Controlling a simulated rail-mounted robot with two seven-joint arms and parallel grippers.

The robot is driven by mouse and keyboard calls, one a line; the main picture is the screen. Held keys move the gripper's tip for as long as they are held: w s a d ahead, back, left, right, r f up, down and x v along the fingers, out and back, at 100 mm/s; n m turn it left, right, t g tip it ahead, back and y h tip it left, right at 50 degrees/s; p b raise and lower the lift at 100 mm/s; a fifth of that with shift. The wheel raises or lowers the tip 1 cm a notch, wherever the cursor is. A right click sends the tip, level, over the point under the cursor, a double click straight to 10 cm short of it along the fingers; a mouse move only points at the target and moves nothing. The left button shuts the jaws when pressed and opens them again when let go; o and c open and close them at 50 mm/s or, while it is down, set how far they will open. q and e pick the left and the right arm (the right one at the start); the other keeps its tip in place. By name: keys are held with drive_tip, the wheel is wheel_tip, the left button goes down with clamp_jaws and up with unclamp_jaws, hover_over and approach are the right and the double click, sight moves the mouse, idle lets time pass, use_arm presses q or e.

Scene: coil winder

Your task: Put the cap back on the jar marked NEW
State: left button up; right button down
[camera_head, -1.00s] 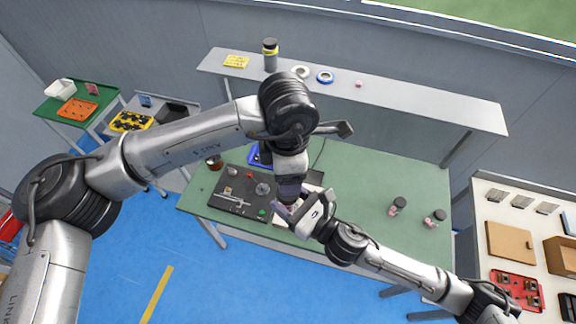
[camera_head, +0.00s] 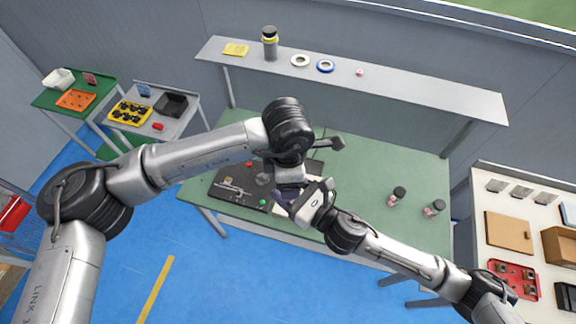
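Two small jars with dark tops and pinkish bodies stand on the right part of the green table: one jar (camera_head: 397,197) and, further right, another jar (camera_head: 433,208). No marking can be read on either, so I cannot tell which is NEW. My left gripper (camera_head: 287,192) points down over the middle of the table, mostly hidden by its own arm. My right gripper (camera_head: 304,196) comes from the lower right and meets it there. The two overlap in the picture. I cannot see whether either holds a cap or a jar.
A dark work board (camera_head: 238,187) with small parts lies left of the grippers. The back shelf (camera_head: 430,97) carries a dark cylinder (camera_head: 270,44), rings and a small pink item (camera_head: 360,72). The green table (camera_head: 365,165) is clear between grippers and jars. Side tables stand left and right.

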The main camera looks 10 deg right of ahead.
use_arm(q)
drive_tip(key=shift+f, duration=0.4)
drive_tip(key=shift+c, duration=0.4)
drive_tip(key=c, duration=0.9)
drive_tip(key=shift+m, duration=0.9)
drive_tip(key=o, duration=1.1)
wheel_tip(320, 180, up, 12)
